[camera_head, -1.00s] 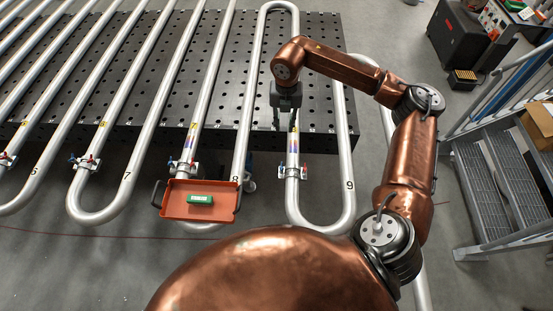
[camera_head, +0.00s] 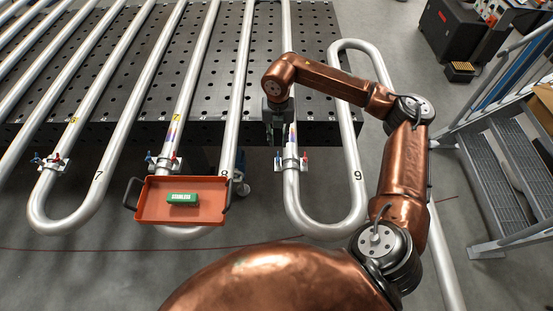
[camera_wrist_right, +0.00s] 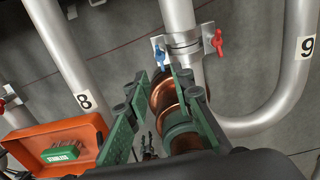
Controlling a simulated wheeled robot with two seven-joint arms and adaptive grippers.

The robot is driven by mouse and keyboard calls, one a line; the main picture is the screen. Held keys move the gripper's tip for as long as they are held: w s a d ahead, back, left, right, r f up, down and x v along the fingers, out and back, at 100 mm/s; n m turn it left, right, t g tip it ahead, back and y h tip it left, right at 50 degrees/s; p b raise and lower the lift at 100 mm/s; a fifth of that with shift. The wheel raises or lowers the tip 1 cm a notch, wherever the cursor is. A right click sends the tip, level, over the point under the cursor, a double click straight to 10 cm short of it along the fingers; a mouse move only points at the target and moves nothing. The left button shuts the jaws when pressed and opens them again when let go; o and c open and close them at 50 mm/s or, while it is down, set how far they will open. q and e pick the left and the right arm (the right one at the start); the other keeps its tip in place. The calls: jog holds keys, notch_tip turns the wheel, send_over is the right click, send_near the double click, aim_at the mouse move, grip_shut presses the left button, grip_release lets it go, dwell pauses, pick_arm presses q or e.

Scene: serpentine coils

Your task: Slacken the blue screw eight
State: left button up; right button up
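The clamp (camera_head: 292,164) on the pipe between the marks 8 and 9 carries a blue screw (camera_head: 278,157) on its left and a red screw (camera_head: 307,156) on its right. In the right wrist view the blue screw (camera_wrist_right: 160,54) is upright, just beyond the fingers, with the red screw (camera_wrist_right: 218,42) to its right. My right gripper (camera_head: 274,138) hangs just above the blue screw in the head view. Its green fingers (camera_wrist_right: 158,88) are apart, with no screw between them. A copper-coloured rounded part shows between them; I cannot tell what it is. My left gripper is out of view.
An orange tray (camera_head: 215,213) with a green box (camera_head: 182,199) stands left of the clamp. Another clamp (camera_head: 162,163) with blue and red screws is behind it. A perforated black table (camera_head: 325,75) lies under the pipes. Metal steps (camera_head: 495,170) stand at the right.

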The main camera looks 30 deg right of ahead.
aim_at(278, 158)
notch_tip(278, 158, down, 8)
jog(key=shift+f, duration=0.1)
dwell(0.4)
jog(key=shift+c, duration=0.2)
grip_shut()
